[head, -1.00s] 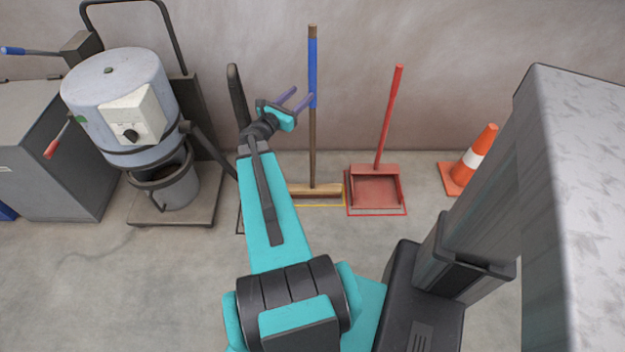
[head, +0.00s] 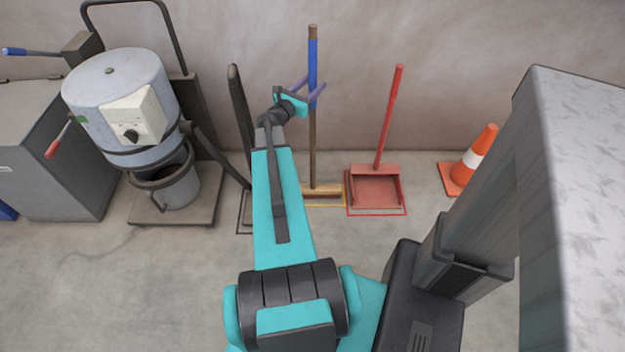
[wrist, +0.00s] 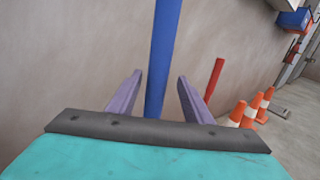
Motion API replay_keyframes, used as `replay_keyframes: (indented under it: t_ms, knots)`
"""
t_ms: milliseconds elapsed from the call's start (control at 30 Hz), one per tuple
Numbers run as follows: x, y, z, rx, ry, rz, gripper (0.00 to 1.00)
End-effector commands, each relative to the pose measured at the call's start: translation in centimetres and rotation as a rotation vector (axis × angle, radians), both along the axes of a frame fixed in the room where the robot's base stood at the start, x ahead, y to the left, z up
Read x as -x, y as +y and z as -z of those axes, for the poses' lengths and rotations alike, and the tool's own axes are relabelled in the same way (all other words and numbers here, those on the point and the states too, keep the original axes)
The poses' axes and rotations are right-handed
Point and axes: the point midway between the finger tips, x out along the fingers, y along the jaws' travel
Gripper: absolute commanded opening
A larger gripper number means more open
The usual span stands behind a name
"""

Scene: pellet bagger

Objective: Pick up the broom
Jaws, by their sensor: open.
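The broom (head: 313,150) stands upright against the wall, with a blue grip on its upper handle and a wooden head on the floor, partly hidden by my arm. My gripper (head: 311,90) is open at the blue part of the handle. In the wrist view, the blue handle (wrist: 163,55) runs between the two purple fingers of my gripper (wrist: 158,95), with a gap on each side. The fingers are not closed on it.
A red dustpan (head: 376,190) with a long red handle stands right of the broom. An orange cone (head: 468,163) is further right. A grey drum machine (head: 115,100) stands left. A dark upright hose or handle (head: 238,110) is close left of my gripper.

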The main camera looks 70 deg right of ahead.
Motion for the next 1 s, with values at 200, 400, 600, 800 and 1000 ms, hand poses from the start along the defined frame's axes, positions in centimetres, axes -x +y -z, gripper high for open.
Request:
replay_keyframes:
  t_ms: [200,400,600,800,1000]
  knots:
    - [0.0,-0.2,0.0,0.0,0.0,0.0,0.46]
    - [0.1,-1.4,0.0,0.0,0.0,0.001,0.46]
    - [0.2,-3.4,-0.1,0.001,0.0,0.001,0.46]
    - [0.6,-5.0,-0.1,0.0,0.0,0.001,0.46]
    - [0.7,-5.2,-0.1,0.0,0.0,0.0,0.46]
